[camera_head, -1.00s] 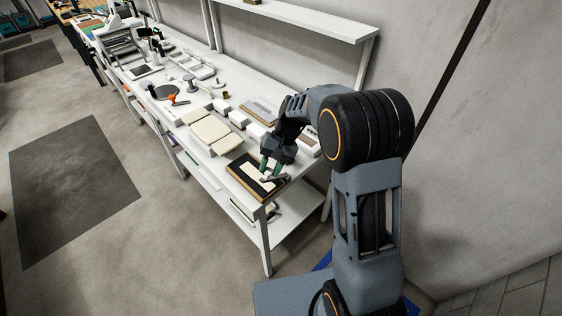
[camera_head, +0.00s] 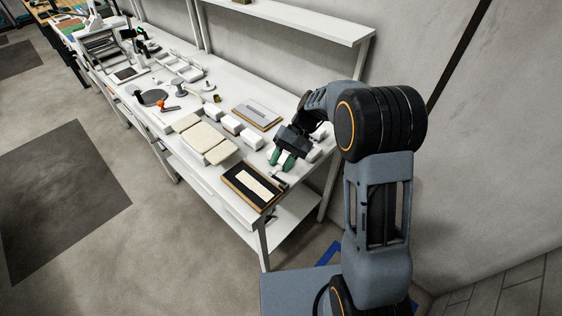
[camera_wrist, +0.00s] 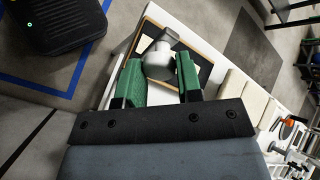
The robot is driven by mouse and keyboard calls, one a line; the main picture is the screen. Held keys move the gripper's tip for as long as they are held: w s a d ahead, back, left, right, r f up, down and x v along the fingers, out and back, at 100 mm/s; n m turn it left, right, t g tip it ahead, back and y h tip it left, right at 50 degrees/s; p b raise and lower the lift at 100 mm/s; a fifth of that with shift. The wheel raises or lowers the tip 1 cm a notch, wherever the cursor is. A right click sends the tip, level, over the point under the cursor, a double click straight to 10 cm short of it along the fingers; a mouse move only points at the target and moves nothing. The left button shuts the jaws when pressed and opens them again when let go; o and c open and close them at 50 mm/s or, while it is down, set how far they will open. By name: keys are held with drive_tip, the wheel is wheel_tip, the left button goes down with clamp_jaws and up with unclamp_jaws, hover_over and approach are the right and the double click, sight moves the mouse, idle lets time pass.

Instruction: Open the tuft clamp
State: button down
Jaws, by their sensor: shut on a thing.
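My gripper (camera_head: 283,160) has two green fingers and is over the near right end of the white bench. In the wrist view my gripper (camera_wrist: 158,76) is shut on a light grey, rounded piece (camera_wrist: 158,60), apparently the tuft clamp's handle. A narrower grey part reaches from it towards the board. The wood-edged board (camera_head: 228,181) lies flat at the bench's front edge, with a black face and a pale strip on it. In the head view the held piece is mostly hidden by my fingers, and how far the clamp is open is unclear.
Cream pads (camera_head: 205,137) lie left of the board, with several white blocks (camera_head: 230,124) behind them. A wood-edged tray (camera_head: 257,114) lies farther back. The shelf (camera_head: 300,18) and wall stand behind the bench. Bare bench shows between pads and board.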

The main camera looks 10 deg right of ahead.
drive_tip(key=shift+d+f, duration=0.15)
drive_tip(key=shift+f, duration=0.2)
drive_tip(key=c, duration=1)
unclamp_jaws()
drive_tip(key=shift+d, duration=0.15)
drive_tip(key=shift+o, duration=1.1)
drive_tip(key=shift+r, duration=0.1)
drive_tip(key=shift+a, duration=0.2)
drive_tip(key=shift+w+d+r, duration=0.1)
drive_tip(key=b+v, duration=0.1)
drive_tip(key=v, duration=1.2)
drive_tip(key=shift+w+b, duration=0.15)
drive_tip(key=shift+b, duration=0.15)
drive_tip(key=shift+d+r, duration=0.15)
